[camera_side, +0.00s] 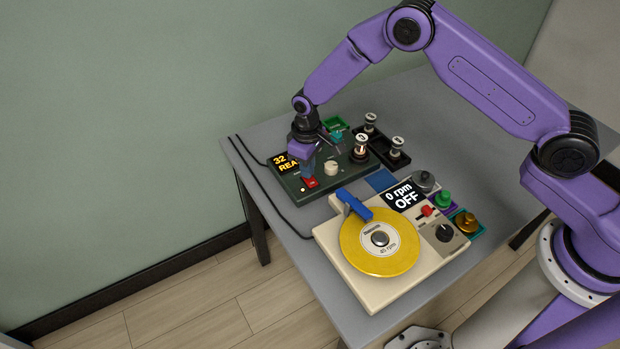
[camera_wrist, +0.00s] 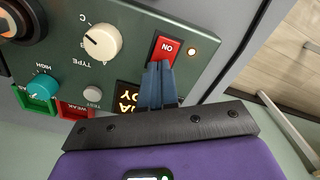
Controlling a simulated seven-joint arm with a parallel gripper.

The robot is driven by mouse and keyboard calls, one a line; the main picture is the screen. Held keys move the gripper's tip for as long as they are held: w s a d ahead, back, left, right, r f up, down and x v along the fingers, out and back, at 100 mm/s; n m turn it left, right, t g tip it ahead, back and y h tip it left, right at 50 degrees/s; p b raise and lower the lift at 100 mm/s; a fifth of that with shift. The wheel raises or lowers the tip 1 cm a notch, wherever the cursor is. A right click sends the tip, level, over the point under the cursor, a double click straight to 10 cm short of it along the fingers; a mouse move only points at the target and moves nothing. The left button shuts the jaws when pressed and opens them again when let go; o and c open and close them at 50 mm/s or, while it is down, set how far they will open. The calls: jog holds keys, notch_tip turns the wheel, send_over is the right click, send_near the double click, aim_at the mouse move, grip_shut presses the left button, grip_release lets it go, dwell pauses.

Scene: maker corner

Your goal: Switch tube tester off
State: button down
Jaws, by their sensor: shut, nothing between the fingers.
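The tube tester (camera_side: 344,181) is a dark green box at the back left of the table. Its display (camera_side: 284,163) is lit, partly hidden by my gripper. In the wrist view its red rocker switch (camera_wrist: 166,48) reads ON, and a small lamp (camera_wrist: 191,52) beside it glows. A glowing tube (camera_side: 361,149) stands in its socket. The white type knob (camera_wrist: 102,41) is left of the switch in the wrist view. My gripper (camera_wrist: 158,68) is shut and empty, with its fingertips at the near edge of the red switch; I cannot tell whether they touch it.
A cream turntable (camera_side: 331,232) with a yellow disc stands in front, its display (camera_side: 404,196) reading 0 rpm OFF. A black tray (camera_side: 392,162) with tubes lies right of the tester. Small coloured trays with knobs (camera_side: 445,200) stand by the turntable. The table's back right is clear.

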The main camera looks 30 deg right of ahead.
jog(key=shift+f, duration=0.3)
jog(key=shift+r, duration=3.55)
jog(key=shift+s+r, duration=0.1)
jog(key=s+d+r+n, duration=0.2)
jog(key=s+r, duration=0.5)
jog(key=s, duration=0.2)
jog(key=s+d+r+n, duration=0.1)
jog(key=s+d+r, duration=0.1)
jog(key=s+r, duration=0.6)
jog(key=s+d+r+n, duration=0.1)
jog(key=s+d, duration=0.5)
jog(key=s, duration=0.3)
jog(key=s+d+r+n, duration=0.1)
jog(key=s+d+n, duration=0.1)
jog(key=s+d, duration=0.4)
jog(key=s, duration=0.4)
jog(key=shift+r+n, duration=0.15)
jog(key=shift+n, duration=0.15)
